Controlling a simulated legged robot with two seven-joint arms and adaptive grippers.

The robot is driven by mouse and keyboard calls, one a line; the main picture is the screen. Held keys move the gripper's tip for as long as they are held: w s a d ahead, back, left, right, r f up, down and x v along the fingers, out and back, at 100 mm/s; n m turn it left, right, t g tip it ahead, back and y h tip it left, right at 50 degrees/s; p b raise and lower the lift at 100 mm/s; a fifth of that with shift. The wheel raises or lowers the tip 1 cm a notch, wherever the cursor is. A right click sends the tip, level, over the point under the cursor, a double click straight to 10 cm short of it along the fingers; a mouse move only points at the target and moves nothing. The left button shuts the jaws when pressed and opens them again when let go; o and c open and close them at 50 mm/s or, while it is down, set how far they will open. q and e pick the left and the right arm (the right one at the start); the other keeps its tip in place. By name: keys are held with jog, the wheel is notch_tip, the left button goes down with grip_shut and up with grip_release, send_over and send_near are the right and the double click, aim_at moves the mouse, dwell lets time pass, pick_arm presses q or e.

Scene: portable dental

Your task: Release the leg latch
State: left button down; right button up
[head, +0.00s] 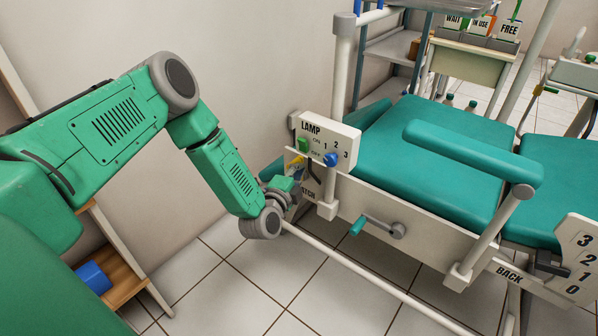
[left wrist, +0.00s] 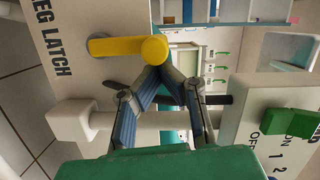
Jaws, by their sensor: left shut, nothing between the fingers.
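The leg latch is a yellow handle (left wrist: 125,47) on a pale plate marked "LEG LATCH" (left wrist: 68,85) in the left wrist view. Its rounded free end points toward the middle of that picture. In the head view, only a small part of the yellow handle (head: 294,161) shows, below the lamp box. My left gripper (head: 297,178) is at the plate, close to the handle. In the left wrist view, its blue-padded fingers (left wrist: 165,72) meet at the tips, empty, right beside the handle's free end. I cannot tell whether they touch it. My right gripper is out of sight.
The lamp box (head: 327,141) with its green switch and blue knob stands just above my left gripper. The teal chair seat (head: 415,150), armrest (head: 470,150) and a side crank (head: 375,227) are to the right. A wooden shelf (head: 120,272) stands below my left arm. Tiled floor is open in front.

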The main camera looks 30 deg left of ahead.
pick_arm(q)
jog(key=shift+a+r+n+p, duration=0.2)
jog(key=shift+n+p, duration=0.1)
jog(key=shift+p, duration=0.3)
jog(key=shift+a, duration=0.15)
jog(key=shift+w+a+r+n+p, duration=0.1)
jog(key=shift+a+r+n+p, duration=0.2)
jog(key=shift+n+p, duration=0.5)
jog(key=shift+a+g+p, duration=0.3)
jog(key=shift+p, duration=0.3)
jog(key=shift+a+n+p, duration=0.5)
jog(key=shift+a+n, duration=0.15)
jog(key=shift+n, duration=0.15)
jog(key=shift+w+a+f+n+g+h, duration=0.15)
jog(key=shift+a+f+n+h, duration=0.25)
jog(key=shift+a+n, duration=0.5)
jog(key=shift+a+f+n+g+h, duration=0.25)
jog(key=shift+a+f+n+h, duration=0.15)
jog(key=shift+a+n, duration=0.5)
jog(key=shift+w+a+f+n+g+h, duration=0.1)
jog(key=shift+a+f+n+g+h, duration=0.15)
jog(key=shift+a+f+n, duration=0.45)
